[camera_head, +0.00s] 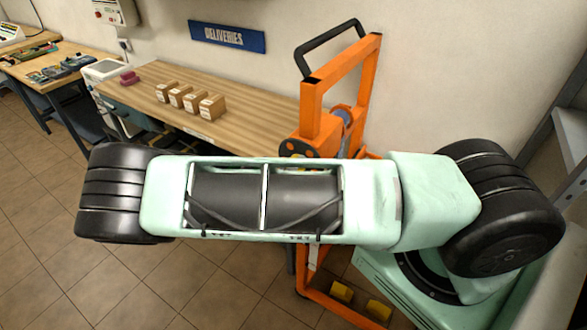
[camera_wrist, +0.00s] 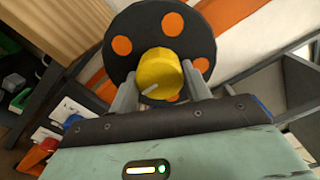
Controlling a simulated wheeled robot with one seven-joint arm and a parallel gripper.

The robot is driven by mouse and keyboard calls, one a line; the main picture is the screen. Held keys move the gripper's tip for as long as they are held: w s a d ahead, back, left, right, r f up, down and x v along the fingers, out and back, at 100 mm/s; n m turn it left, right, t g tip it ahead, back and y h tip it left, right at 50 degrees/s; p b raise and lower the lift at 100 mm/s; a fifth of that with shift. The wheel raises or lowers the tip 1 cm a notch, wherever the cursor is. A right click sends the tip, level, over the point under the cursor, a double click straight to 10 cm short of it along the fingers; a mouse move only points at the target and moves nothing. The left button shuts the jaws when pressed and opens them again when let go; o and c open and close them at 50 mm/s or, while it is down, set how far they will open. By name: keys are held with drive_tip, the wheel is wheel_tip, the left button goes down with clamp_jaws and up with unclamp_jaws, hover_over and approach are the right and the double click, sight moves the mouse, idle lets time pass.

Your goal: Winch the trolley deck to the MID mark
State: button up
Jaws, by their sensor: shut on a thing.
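The orange trolley (camera_head: 312,105) stands against the wall at the right end of the wooden bench, with a black push handle (camera_head: 325,45) at its top. Its dark winch wheel (camera_head: 293,149) shows just above my arm. In the wrist view the wheel (camera_wrist: 124,35) is black with orange round spots and a yellow knob (camera_wrist: 158,70). My gripper (camera_wrist: 165,84) is shut on the yellow knob, one grey finger on each side. In the head view my arm hides the gripper and the middle of the trolley. I cannot make out the deck or the MID mark.
The wooden bench (camera_head: 235,108) carries several small cardboard boxes (camera_head: 190,98). A blue DELIVERIES sign (camera_head: 227,36) is on the wall. Yellow blocks (camera_head: 341,291) sit low by the trolley's base. Grey shelving (camera_head: 572,130) stands at the right. The tiled floor (camera_head: 60,225) at the left is clear.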

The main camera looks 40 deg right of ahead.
drive_tip(key=shift+f, duration=0.1)
idle(0.3)
drive_tip(key=o, duration=1)
drive_tip(key=shift+a, duration=0.1)
drive_tip(key=shift+b+v, duration=3.35)
drive_tip(key=shift+v, duration=5.35)
